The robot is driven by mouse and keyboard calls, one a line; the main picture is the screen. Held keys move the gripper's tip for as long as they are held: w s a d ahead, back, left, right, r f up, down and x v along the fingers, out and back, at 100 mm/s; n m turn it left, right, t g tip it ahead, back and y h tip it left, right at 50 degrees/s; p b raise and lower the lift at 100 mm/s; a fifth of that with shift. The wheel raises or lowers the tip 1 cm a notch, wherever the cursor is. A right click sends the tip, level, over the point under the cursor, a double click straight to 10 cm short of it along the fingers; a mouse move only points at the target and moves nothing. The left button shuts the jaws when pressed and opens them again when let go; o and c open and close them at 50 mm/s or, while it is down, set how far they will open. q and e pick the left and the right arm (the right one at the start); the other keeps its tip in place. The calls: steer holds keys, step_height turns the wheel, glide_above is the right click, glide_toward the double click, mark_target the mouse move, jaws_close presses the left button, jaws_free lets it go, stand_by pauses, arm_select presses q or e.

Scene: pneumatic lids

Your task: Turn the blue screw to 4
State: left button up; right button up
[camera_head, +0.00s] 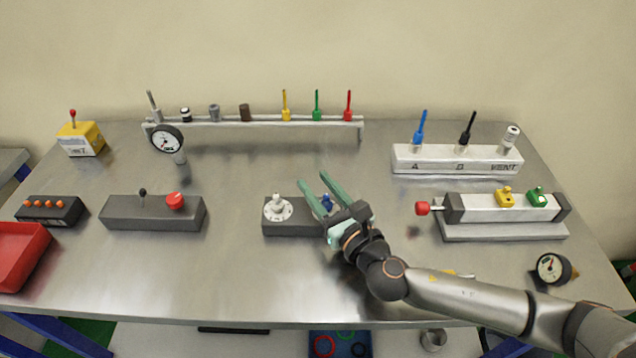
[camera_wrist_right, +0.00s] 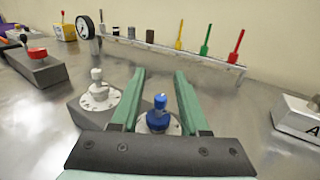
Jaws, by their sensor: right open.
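The blue screw (camera_wrist_right: 159,117) stands upright on a white round dial (camera_wrist_right: 171,128) on the grey block in the right wrist view. In the head view the blue screw (camera_head: 326,201) shows small between my fingers. My right gripper (camera_head: 322,181) is open, its two green fingers on either side of the screw, with a gap visible on both sides. In the wrist view the right gripper (camera_wrist_right: 160,82) fingers extend past the screw. The dial's numbers are too small to read, and the gripper base hides its near part. My left gripper is not in view.
A white knob on a dial (camera_head: 277,208) sits on the same grey block (camera_head: 290,229), left of the screw. A grey box with a red button (camera_head: 175,201) stands further left. A white rack (camera_head: 458,158) and a cylinder unit (camera_head: 500,208) stand to the right.

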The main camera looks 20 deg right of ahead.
steer(key=shift+w, duration=0.1)
steer(key=shift+c, duration=0.4)
jaws_close()
